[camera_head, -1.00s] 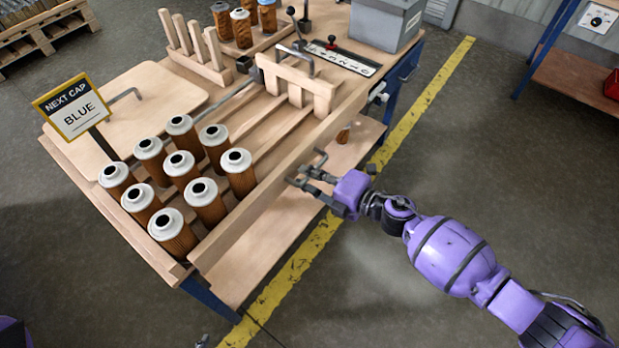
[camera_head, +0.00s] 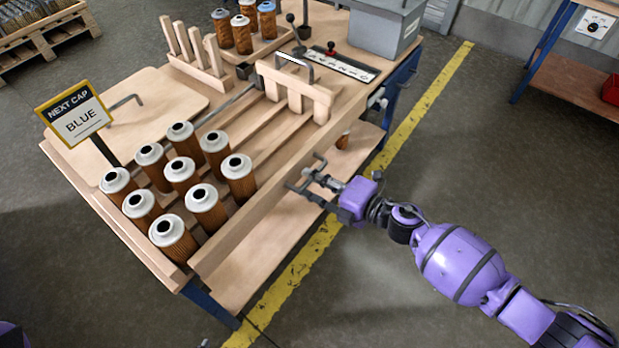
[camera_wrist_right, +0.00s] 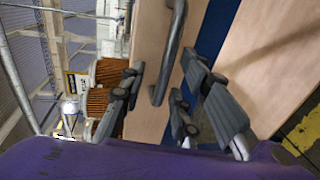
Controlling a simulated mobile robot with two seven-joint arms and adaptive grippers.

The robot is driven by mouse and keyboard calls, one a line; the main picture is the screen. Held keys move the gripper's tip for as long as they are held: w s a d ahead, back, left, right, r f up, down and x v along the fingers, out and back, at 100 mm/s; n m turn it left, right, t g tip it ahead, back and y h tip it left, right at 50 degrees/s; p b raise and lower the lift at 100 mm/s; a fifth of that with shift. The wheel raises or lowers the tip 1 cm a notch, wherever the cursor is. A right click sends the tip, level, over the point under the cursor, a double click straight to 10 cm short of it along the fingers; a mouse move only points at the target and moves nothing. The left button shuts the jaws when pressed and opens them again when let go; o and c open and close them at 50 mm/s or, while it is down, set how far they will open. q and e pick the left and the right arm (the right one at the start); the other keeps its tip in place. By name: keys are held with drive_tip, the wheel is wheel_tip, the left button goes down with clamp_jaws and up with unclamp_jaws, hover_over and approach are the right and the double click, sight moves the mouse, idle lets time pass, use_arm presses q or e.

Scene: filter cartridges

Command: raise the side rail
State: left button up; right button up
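The side rail (camera_head: 236,232) is a long wooden board along the right edge of the workbench, with a grey bar handle (camera_head: 318,161) on its outer face. My right gripper (camera_head: 314,182) is at this handle. In the right wrist view, the handle (camera_wrist_right: 170,55) runs between the dark fingers of my right gripper (camera_wrist_right: 168,105), which are spread apart with gaps beside the bar. The rail also shows there as pale wood (camera_wrist_right: 149,35). My left gripper does not show; only a purple bit of my left arm is at the bottom left corner.
Several white-capped brown filter cartridges (camera_head: 182,172) stand on the bench inside the rail. A wooden gate (camera_head: 297,88) with a grey handle crosses the lanes. A sign (camera_head: 74,114) reads NEXT CAP BLUE. A lower wooden shelf (camera_head: 240,277) lies outside the rail.

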drive_tip(key=v, duration=1)
drive_tip(key=shift+d, duration=0.15)
drive_tip(key=shift+r, duration=0.1)
